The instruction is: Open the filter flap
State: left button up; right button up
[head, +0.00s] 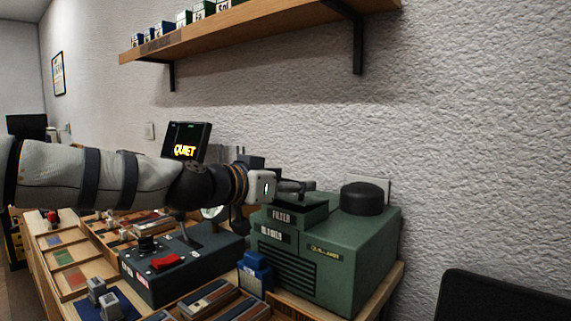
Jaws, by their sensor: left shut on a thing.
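A green machine (345,248) stands on the bench at the right of the head view. A raised box on its top left carries a "FILTER" label (282,217), with a second label below it on the front. The filter flap (315,198) is at the top of that box, partly hidden by my gripper. My left gripper (303,189) is at the flap, shut on it. The flap's exact angle is hard to tell. My right gripper is not in view.
A black round cap (362,198) sits on the machine's right top. A dark control box (180,262) with a red switch and a blue block (255,272) stand left of it. A wooden shelf (250,38) hangs above. A black panel (500,297) is at lower right.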

aim_at(297, 196)
pick_arm(q)
jog(key=r, duration=0.1)
jog(key=r+p, duration=0.1)
jog(key=r+g+y, duration=0.1)
jog(key=shift+w+d+p, duration=0.1)
jog(key=shift+d+p, duration=0.25)
jog(key=shift+p, duration=0.05)
jog(key=shift+w+d+f+g, duration=0.1)
jog(key=shift+w+f+g, duration=0.1)
jog(key=shift+w+g, duration=0.1)
jog(key=shift+w+d+f+g+y, duration=0.15)
jog(key=shift+w+f+g+y, duration=0.25)
jog(key=shift+g+y, duration=0.15)
jog(key=shift+w+d+g+y+b, duration=0.15)
jog(key=shift+g+y+b, duration=0.1)
jog(key=shift+g+b, duration=0.2)
jog(key=shift+r, duration=0.3)
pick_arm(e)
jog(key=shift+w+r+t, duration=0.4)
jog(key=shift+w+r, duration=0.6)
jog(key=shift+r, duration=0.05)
pick_arm(q)
jog(key=o, duration=1.4)
jog(key=shift+d+g, duration=0.1)
jog(key=shift+g, duration=0.2)
jog(key=shift+o, duration=0.2)
